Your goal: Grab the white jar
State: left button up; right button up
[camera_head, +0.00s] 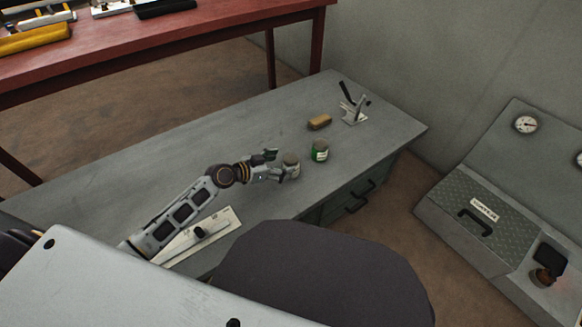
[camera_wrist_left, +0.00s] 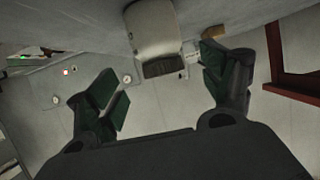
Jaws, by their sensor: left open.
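The white jar (camera_head: 291,162) stands on the grey workbench (camera_head: 120,178), its pale body just past my left gripper (camera_head: 276,165). My left gripper (camera_wrist_left: 160,72) is open, with one finger on each side of the jar's line. The jar lies at or just beyond the fingertips; I cannot tell whether they touch it. My right gripper does not show.
A green jar (camera_head: 320,150) stands just right of the white jar. A brown block-like object (camera_head: 319,122) and a small clamp-like tool (camera_head: 354,112) are farther back. A dark chair back (camera_head: 320,275) is at the bench's front. A red table (camera_head: 200,45) stands behind.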

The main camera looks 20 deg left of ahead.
aim_at(285, 161)
pick_arm(q)
jog(key=shift+w, duration=0.15)
jog(key=shift+w+d+f+b, duration=0.2)
jog(key=shift+w+d+b, duration=0.1)
jog(key=shift+w+d, duration=0.1)
jog(key=shift+b+x, duration=0.4)
jog(key=shift+x, duration=1.5)
jog(key=shift+w+r, duration=0.1)
jog(key=shift+r, duration=0.05)
